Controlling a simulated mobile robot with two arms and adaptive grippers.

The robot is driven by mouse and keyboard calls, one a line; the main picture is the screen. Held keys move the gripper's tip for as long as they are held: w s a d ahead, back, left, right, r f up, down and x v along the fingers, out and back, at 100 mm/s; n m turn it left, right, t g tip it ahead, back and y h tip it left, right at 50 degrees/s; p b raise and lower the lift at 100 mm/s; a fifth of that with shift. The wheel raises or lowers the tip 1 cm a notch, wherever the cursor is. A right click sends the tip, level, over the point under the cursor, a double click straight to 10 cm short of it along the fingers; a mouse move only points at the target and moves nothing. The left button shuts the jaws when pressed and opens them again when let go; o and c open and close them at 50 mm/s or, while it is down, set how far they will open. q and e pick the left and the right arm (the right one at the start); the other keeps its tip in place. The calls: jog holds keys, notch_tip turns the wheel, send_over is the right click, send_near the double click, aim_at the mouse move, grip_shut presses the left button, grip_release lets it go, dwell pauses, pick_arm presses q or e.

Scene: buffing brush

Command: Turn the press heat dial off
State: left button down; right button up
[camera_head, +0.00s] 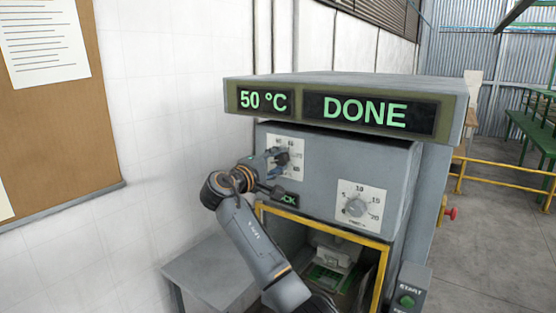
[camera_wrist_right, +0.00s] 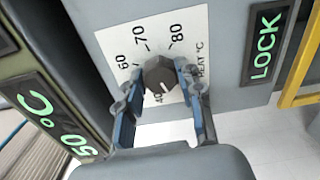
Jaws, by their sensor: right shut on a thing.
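The heat dial is a dark faceted knob (camera_wrist_right: 158,73) on a white scale plate (camera_wrist_right: 190,45) marked with temperatures and HEAT °C. In the head view the plate (camera_head: 296,144) is on the upper left of the grey press front. My right gripper (camera_head: 280,160) reaches it from the left. In the wrist view my right gripper (camera_wrist_right: 158,85) has one finger on each side of the knob, shut on it. A small white pointer mark shows near the 40 side; its exact setting is hard to read. My left gripper is not in view.
The press display (camera_head: 368,112) reads 50 °C and DONE. A second dial (camera_head: 357,207) with 5 to 20 sits right of the heat dial. A lit LOCK sign (camera_wrist_right: 265,43) is beside the heat plate. Below is a yellow-framed opening (camera_head: 383,270). A START box (camera_head: 408,285) stands at lower right.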

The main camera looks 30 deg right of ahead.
jog(key=shift+n, duration=1.9)
jog(key=o, duration=1.2)
jog(key=shift+c, duration=0.2)
jog(key=shift+a, duration=0.15)
jog(key=v, duration=1.1)
jog(key=shift+a, duration=0.4)
